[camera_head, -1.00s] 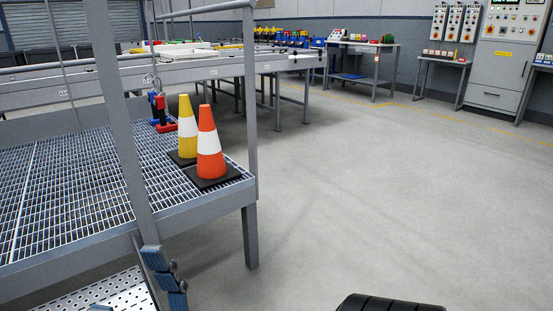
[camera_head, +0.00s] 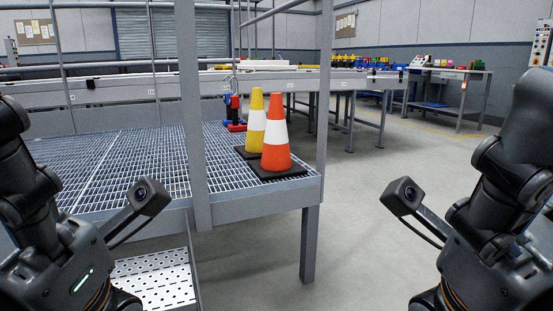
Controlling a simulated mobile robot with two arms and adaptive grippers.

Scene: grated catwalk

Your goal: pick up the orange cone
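The orange cone (camera_head: 276,160) has a white band and a square black base. It stands upright on the grated platform (camera_head: 115,160), near its right front corner. Both my arms reach in from the sides, the left one at lower left and the right one at lower right, each with a small camera on a bracket. They are nearer to me than the platform and clear of the cone. The fingers of both grippers are below the picture and hidden.
A yellow cone (camera_head: 256,135) stands just behind and left of the orange one. Red and blue objects (camera_head: 235,118) stand behind them. A grey upright post (camera_head: 190,110) rises left of the cones, another (camera_head: 324,90) at the right corner. Open floor (camera_head: 370,220) lies right.

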